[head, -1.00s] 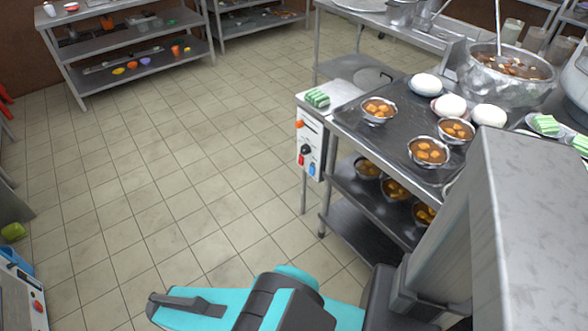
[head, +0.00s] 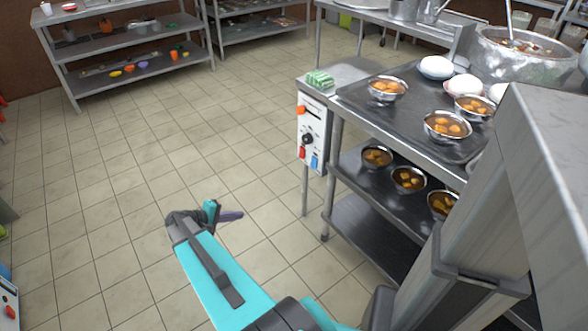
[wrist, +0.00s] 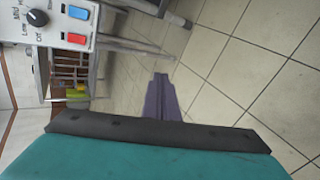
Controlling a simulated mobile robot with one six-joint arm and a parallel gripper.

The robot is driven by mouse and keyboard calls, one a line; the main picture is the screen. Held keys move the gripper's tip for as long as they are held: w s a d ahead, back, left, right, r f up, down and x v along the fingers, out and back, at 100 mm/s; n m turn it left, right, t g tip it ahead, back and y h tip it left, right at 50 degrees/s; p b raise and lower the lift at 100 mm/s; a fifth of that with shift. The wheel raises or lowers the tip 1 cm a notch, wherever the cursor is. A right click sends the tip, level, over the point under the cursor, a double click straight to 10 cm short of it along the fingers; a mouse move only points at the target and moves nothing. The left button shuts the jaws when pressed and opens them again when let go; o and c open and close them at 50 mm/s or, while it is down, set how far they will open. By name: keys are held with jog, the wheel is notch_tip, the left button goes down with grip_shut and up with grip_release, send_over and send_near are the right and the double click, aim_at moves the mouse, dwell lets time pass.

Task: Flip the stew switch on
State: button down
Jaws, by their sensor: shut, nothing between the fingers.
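A white control panel (head: 312,122) faces the aisle on the front end of the steel counter. It has an orange part at the top, a black knob (head: 307,138), a red switch (head: 302,153) and a blue switch (head: 314,160) at the bottom. In the wrist view the knob (wrist: 37,18), blue switch (wrist: 78,12) and red switch (wrist: 77,39) show at the upper left. I cannot tell which switch is the stew one or how either is set. My gripper (head: 236,215) is shut and empty, left of and apart from the panel; its purple fingers (wrist: 162,98) show in the wrist view.
A green striped item (head: 320,79) lies above the panel. Shelves (head: 130,45) stand at the back left. The tiled floor between is clear.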

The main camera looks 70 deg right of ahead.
aim_at(300, 156)
jog(key=s+d+r+m+g+h+b, duration=0.1)
jog(key=s+d+r+h+b, duration=0.1)
jog(key=d, duration=0.7)
jog(key=s+d+r+m+g+h+b, duration=0.1)
jog(key=s+d+r+g+h+b, duration=0.1)
jog(key=d+r, duration=0.5)
jog(key=s+d+b, duration=0.1)
jog(key=d, duration=0.2)
jog(key=shift+r+m+b, duration=0.25)
jog(key=shift+m+b, duration=0.05)
jog(key=shift+b, duration=0.1)
jog(key=shift+s+d, duration=0.1)
jog(key=shift+d, duration=0.1)
jog(key=b+x, duration=0.3)
jog(key=x, duration=1)
jog(key=shift+s+d, duration=0.2)
jog(key=shift+d, duration=0.05)
